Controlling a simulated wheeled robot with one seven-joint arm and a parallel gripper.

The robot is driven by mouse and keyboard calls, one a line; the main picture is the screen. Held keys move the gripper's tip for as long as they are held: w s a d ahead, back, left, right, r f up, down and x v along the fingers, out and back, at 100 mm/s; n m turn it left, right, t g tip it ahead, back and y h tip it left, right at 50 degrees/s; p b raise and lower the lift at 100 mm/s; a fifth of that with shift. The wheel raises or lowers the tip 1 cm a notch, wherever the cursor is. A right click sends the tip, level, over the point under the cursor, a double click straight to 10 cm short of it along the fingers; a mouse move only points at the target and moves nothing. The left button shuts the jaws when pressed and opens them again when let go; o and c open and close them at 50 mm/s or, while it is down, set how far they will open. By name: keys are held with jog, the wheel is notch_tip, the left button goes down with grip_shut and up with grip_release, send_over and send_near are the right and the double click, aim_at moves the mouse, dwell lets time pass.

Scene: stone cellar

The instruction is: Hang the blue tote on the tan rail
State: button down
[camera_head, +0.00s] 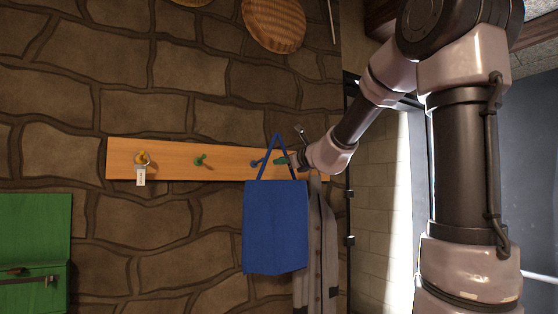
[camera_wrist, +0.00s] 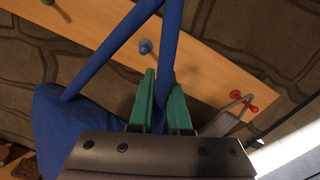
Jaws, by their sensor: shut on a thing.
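The blue tote (camera_head: 275,228) hangs upright from its raised strap in front of the tan rail (camera_head: 220,167). My gripper (camera_head: 281,160) has green fingers and is shut on the strap, which runs between the fingers (camera_wrist: 163,110) in the wrist view. The tote body (camera_wrist: 55,125) shows at the left there. A blue peg (camera_head: 256,163) on the rail is close beside the strap in the head view. In the wrist view the blue peg (camera_wrist: 145,47) appears inside the strap's outline. I cannot tell whether it passes through the loop.
A yellow peg (camera_head: 141,158) holds a white tag (camera_head: 140,177). A green peg (camera_head: 202,160) looks bare. A green cabinet (camera_head: 35,235) is at lower left.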

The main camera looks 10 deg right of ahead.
jog(key=shift+s+d+r, duration=0.1)
jog(key=shift+s+r, duration=0.05)
jog(key=shift+r, duration=0.25)
jog(key=shift+f, duration=0.1)
jog(key=w, duration=0.1)
send_near(266, 174)
jog(key=shift+w+a+r, duration=0.45)
jog(key=shift+w+a, duration=0.2)
jog(key=shift+w, duration=0.25)
jog(key=shift+w+a+r, duration=0.4)
jog(key=shift+w+a, duration=0.25)
jog(key=shift+w, duration=0.25)
jog(key=shift+w+a+r, duration=0.45)
jog(key=shift+w+a, duration=0.15)
jog(key=shift+w, duration=0.35)
jog(key=shift+w+f, duration=0.1)
jog(key=shift+f, duration=1.25)
